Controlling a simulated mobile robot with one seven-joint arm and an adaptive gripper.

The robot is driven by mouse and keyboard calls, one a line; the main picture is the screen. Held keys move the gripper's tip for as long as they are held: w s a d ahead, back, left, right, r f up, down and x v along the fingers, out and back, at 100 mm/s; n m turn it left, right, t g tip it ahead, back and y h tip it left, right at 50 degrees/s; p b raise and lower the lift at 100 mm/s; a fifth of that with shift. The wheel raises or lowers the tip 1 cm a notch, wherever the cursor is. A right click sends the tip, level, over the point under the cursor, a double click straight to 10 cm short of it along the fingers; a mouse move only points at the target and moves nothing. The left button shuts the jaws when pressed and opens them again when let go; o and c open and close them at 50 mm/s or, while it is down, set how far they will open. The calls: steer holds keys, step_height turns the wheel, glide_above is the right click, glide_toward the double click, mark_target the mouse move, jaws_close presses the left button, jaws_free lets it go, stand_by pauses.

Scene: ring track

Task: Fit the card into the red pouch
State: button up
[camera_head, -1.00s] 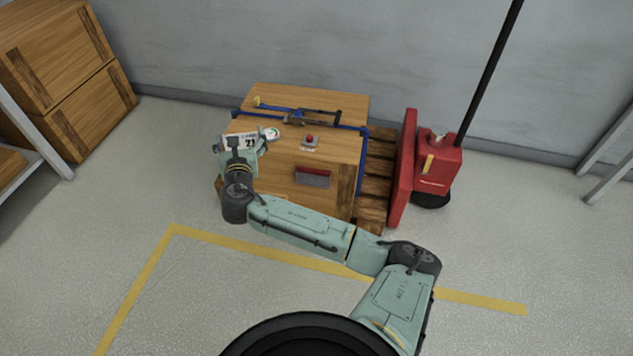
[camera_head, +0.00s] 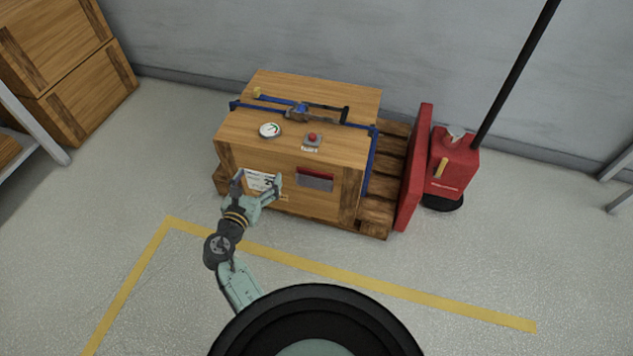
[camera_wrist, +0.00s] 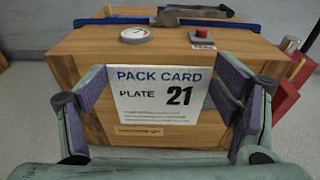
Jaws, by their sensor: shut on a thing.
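The card (camera_head: 259,180) is white, with "PACK CARD PLATE 21" readable in the wrist view (camera_wrist: 160,92). My gripper (camera_head: 257,186) is shut on it, with one finger at each side edge in the wrist view (camera_wrist: 162,96). It holds the card upright and face-on, in front of the left part of the wooden crate's front. The red pouch (camera_head: 315,174) is on the crate's front face, to the right of the card, with a red top band and a grey lower part. The card is apart from it. I cannot make out the pouch in the wrist view, where my right finger covers that area.
The crate (camera_head: 230,128) sits on a wooden pallet (camera_head: 376,212), with blue straps, a round gauge (camera_head: 270,130) and a red button (camera_head: 313,138) on top. A red pallet truck (camera_head: 454,165) stands at right. Floor in front is clear, with yellow lines.

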steer(key=p, duration=0.3)
glide_above(315, 164)
steer(key=a+f+v, duration=0.1)
steer(key=v, duration=0.3)
steer(key=shift+d+f, duration=0.15)
steer(key=shift+f, duration=0.8)
steer(key=f, duration=0.1)
steer(key=f+b, duration=0.1)
steer(key=d, duration=0.1)
steer(key=shift+w+f, duration=0.35)
steer(key=shift+f, duration=0.05)
steer(key=shift+c, duration=0.2)
steer(key=shift+f, duration=0.4)
steer(key=shift+b, duration=0.3)
steer(key=shift+f+b, duration=0.45)
steer(key=shift+f, duration=0.2)
steer(key=o, duration=0.7)
steer(key=shift+o, duration=0.2)
steer(key=shift+r, duration=0.2)
